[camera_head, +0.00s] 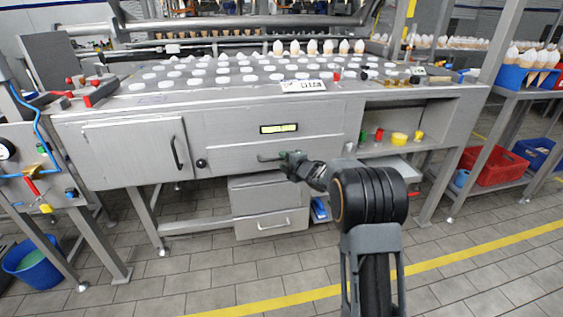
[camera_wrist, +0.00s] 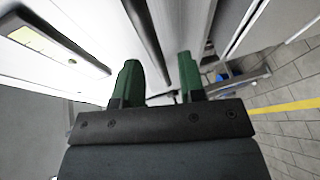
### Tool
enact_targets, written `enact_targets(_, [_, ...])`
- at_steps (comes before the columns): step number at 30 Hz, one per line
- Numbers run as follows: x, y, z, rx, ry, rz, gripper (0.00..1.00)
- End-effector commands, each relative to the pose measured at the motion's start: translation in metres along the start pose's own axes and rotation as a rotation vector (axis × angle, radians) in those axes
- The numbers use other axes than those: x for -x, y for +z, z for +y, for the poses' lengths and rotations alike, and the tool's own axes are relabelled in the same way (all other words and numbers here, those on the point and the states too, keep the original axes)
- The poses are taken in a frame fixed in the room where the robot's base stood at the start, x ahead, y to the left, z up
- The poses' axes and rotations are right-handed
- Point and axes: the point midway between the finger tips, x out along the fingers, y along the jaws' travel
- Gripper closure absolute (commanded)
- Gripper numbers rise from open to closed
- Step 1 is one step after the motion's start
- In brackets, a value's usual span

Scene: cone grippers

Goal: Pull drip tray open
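A wide grey panel (camera_head: 235,157), which seems to be the drip tray's front, lies below the machine's yellow display (camera_head: 279,128). A short dark bar handle (camera_head: 268,158) sticks out of it. My gripper (camera_head: 289,160) is at the right part of this handle and hides some of it. In the wrist view my green gripper fingers (camera_wrist: 159,72) stand apart, open. A dark bar (camera_wrist: 146,40), likely the handle, runs up between them, nearer the left finger; I cannot tell whether they touch. The panel looks flush with the machine front.
A lower drawer (camera_head: 272,222) with its own handle sits under the panel. A cabinet door (camera_head: 135,152) is at the left. An open shelf (camera_head: 400,140) with small coloured parts is at the right. Red (camera_head: 492,165) and blue bins stand farther right. The tiled floor in front is clear.

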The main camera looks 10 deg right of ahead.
Motion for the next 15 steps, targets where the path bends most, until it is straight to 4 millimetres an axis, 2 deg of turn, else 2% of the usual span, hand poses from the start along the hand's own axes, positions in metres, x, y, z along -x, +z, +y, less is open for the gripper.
enact_targets(6, [-0.019, 0.0, 0.0, 0.001, 0.0, 0.001, 0.63])
enact_targets(15, [-0.023, 0.0, 0.0, 0.0, 0.0, 0.0, 0.63])
